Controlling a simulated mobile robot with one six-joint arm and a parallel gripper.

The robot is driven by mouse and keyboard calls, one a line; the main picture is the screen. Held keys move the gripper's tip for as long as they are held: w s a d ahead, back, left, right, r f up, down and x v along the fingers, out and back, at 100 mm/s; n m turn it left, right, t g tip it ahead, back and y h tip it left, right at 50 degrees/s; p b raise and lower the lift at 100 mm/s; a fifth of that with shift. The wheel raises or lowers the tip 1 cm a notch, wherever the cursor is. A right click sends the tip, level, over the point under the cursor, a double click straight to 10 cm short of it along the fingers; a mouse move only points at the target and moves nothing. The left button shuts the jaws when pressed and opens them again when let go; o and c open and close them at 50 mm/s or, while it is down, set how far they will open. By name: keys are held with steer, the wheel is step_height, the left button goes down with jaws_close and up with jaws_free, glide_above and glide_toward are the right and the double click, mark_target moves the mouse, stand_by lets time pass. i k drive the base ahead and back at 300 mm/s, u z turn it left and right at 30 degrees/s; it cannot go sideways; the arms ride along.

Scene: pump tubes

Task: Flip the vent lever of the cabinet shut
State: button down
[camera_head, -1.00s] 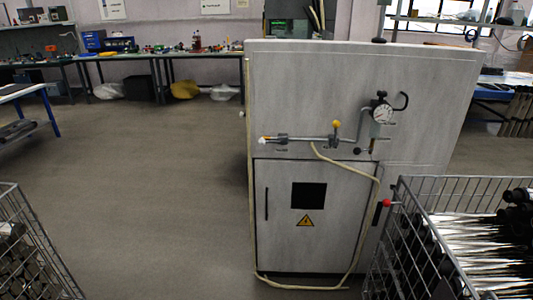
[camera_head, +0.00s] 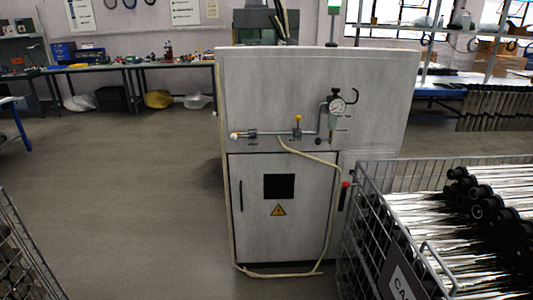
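The grey cabinet (camera_head: 320,75) stands in the middle of the head view, its front facing me. A horizontal pipe (camera_head: 270,133) crosses its front. A small lever with a yellow knob (camera_head: 298,119) stands upright on this pipe, square to it. A red knob (camera_head: 346,184) shows at the right of the cabinet door, beside a dark slot. I cannot tell for certain which of the two is the vent lever. My gripper is not in view.
A wire basket (camera_head: 375,215) full of dark-ended metal tubes stands front right, close to the cabinet's right side. Another wire basket (camera_head: 25,250) is at the lower left. A pale hose (camera_head: 330,220) hangs around the door. The floor (camera_head: 140,200) left of the cabinet is clear.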

mark_target(233, 137)
steer(key=z, duration=0.3)
steer(key=k, duration=0.65)
steer(key=u, duration=0.5)
steer(key=i, duration=0.9)
steer(key=u, duration=0.95)
steer(key=i, duration=1.15)
steer(key=u, duration=0.25)
